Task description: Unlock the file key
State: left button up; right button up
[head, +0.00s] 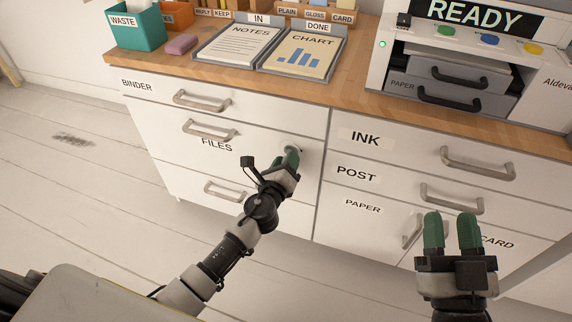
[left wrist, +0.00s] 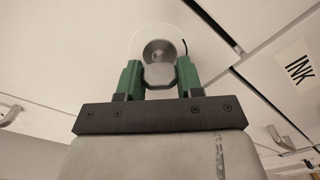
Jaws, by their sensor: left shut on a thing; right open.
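My left gripper (head: 286,160) is at the right end of the drawer front labelled FILES (head: 240,160). In the left wrist view its green fingers (left wrist: 158,78) are shut on the grey file key (left wrist: 159,76). The key is in front of a round metal lock (left wrist: 158,50) on the white drawer front. How deep the key sits in the lock is hidden. In the head view the fingers mostly cover the key. The FILES drawer looks closed. My right gripper (head: 450,220) is open and empty, in front of the right-hand cabinet.
Drawers with grey handles labelled BINDER (head: 201,100), INK (head: 478,163) and POST (head: 452,199) look closed. The wooden desk top (head: 345,92) carries a NOTES tray (head: 238,46), a CHART tray (head: 303,54), a teal WASTE bin (head: 137,28) and a printer (head: 455,75). The floor at left is clear.

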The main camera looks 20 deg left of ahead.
pick_arm(q)
jog(key=n, duration=0.2)
jog(key=shift+n+b, duration=0.35)
jog(key=shift+n, duration=0.05)
jog(key=n, duration=0.2)
jog(key=shift+n, duration=1.5)
jog(key=shift+r+n, duration=0.1)
jog(key=shift+n, duration=0.7)
pick_arm(e)
jog(key=shift+s+r+t+y, duration=0.25)
jog(key=shift+s+r+t, duration=0.35)
jog(key=shift+r+t, duration=0.35)
jog(key=shift+s+r+t+y, duration=0.25)
jog(key=shift+s+r+t, duration=0.3)
jog(key=shift+r+t, duration=0.4)
jog(key=shift+f, duration=0.15)
pick_arm(q)
jog(key=o, duration=0.9)
jog(key=shift+s, duration=0.1)
